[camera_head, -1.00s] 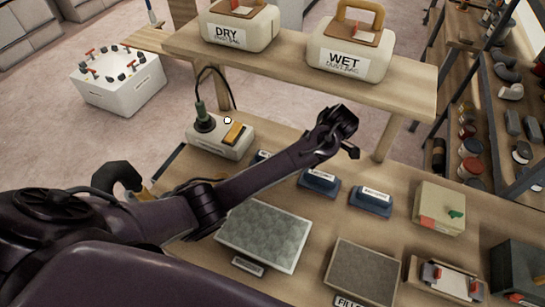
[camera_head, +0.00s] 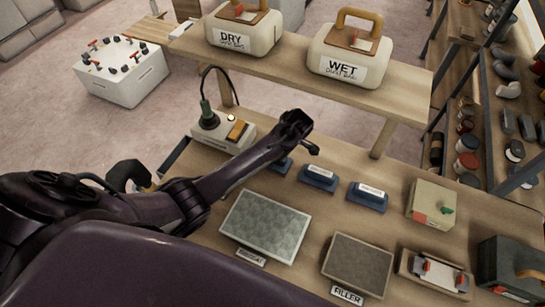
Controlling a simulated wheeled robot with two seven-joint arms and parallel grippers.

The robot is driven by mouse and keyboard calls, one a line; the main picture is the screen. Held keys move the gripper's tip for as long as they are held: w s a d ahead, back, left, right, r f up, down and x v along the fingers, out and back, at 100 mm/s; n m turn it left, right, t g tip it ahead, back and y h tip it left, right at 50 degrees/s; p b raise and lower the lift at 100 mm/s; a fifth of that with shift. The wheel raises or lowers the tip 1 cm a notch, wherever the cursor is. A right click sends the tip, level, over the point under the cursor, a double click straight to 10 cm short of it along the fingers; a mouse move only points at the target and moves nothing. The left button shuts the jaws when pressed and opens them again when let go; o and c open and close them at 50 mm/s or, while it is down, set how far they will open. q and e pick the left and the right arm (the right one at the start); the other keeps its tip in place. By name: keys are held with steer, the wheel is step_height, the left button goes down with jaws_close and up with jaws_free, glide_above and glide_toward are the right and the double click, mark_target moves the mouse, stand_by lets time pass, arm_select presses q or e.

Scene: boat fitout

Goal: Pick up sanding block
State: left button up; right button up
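Several small blue blocks with white labels, which look like sanding blocks, stand in a row on the wooden bench. The right one (camera_head: 367,197) and the middle one (camera_head: 318,178) are in clear view. The left one (camera_head: 283,165) is partly hidden by my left arm. My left gripper (camera_head: 304,132) is at the end of the arm that crosses from the left, in front of the left block in the picture. Nothing shows in it, and its opening is not clear. My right gripper is not in view.
A light textured panel (camera_head: 265,225) and a brown FILLER panel (camera_head: 358,265) lie in front of the blocks. A shelf with DRY (camera_head: 240,34) and WET (camera_head: 345,66) containers overhangs the back. A socket box (camera_head: 222,133) stands left, a beige box (camera_head: 431,204) right.

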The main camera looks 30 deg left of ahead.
arm_select(q)
steer(key=shift+f, duration=0.1)
stand_by(0.4)
steer(key=c, duration=1.1)
steer(key=shift+c, duration=0.3)
